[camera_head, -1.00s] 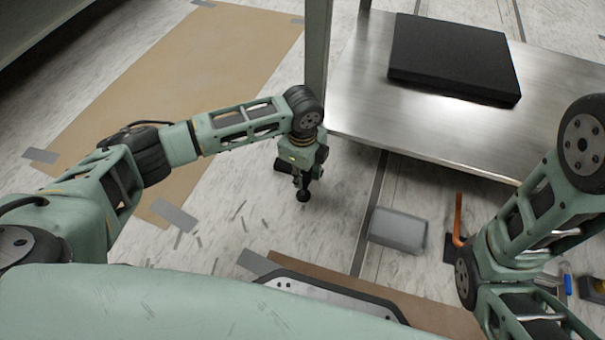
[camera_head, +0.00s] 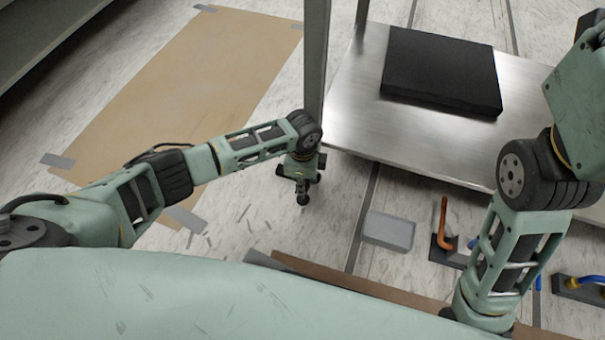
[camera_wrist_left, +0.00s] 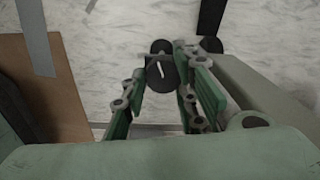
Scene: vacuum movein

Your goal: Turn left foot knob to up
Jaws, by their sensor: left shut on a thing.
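My left gripper (camera_head: 302,186) points down beside the foot of the grey-green post (camera_head: 316,60) near the metal table's left corner. In the left wrist view the left gripper (camera_wrist_left: 164,84) has its fingers either side of a dark round knob (camera_wrist_left: 155,75) and is shut on it. A short white line on the knob's face runs nearly upright in that picture, leaning slightly. In the head view the gripper and arm hide most of the knob. My right arm shows at the right of the head view; its gripper is out of view.
A metal platform (camera_head: 350,125) carries a black flat block (camera_head: 440,70). A grey block (camera_head: 388,231), an orange-handled tool (camera_head: 442,225) and a blue-handled tool (camera_head: 585,281) lie on the floor. Brown sheeting (camera_head: 190,90) is taped down at the left.

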